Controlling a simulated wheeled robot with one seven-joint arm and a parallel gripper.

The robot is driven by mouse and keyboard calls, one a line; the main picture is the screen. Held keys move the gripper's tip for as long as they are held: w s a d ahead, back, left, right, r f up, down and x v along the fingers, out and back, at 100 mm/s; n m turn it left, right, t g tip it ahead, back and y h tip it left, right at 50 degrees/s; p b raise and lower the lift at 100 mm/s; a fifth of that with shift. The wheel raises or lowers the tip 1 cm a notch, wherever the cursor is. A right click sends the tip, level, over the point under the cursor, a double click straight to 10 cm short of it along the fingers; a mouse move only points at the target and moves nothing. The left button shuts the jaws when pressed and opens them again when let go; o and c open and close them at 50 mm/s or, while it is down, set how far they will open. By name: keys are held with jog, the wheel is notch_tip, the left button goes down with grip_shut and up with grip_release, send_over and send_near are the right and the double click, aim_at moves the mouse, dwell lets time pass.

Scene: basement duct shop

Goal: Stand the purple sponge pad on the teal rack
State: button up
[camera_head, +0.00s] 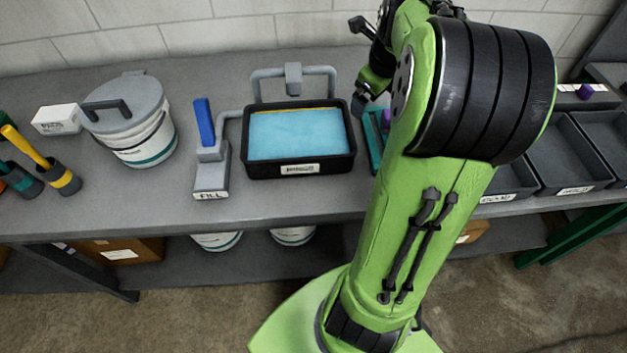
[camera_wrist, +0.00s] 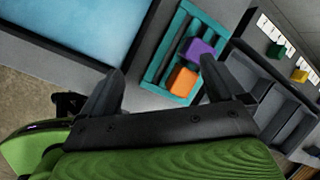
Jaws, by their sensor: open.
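The teal rack (camera_wrist: 158,78) shows in the wrist view beyond my gripper's fingers. A purple sponge pad (camera_wrist: 199,50) is at the rack, beside an orange pad (camera_wrist: 183,80). I cannot tell whether the purple pad is seated in a slot. My gripper (camera_wrist: 162,68) is open, with nothing between its two dark fingers. The rack lies past the fingertips and appears apart from them.
The black tray (camera_head: 300,169) with blue liquid stands left of the rack. The fill tap (camera_head: 211,180) and a lidded bucket (camera_head: 145,145) are further left. Grey bins (camera_head: 571,155) stand right, with a small purple object (camera_head: 585,91) behind. A wall backs the bench.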

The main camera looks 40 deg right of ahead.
jog(key=s+a+r+n, duration=0.2)
jog(key=a+n, duration=0.7)
jog(key=s+a+r+n, duration=0.2)
jog(key=a+n, duration=0.6)
jog(key=a, duration=0.2)
jog(key=s+a+f+n+t+y, duration=0.2)
jog(key=s+a+n, duration=0.6)
jog(key=n, duration=0.9)
jog(key=shift+s+a+f, duration=0.15)
jog(key=shift+s+a, duration=0.2)
jog(key=shift+s, duration=0.5)
jog(key=shift+r+p, duration=1)
jog(key=shift+r, duration=0.05)
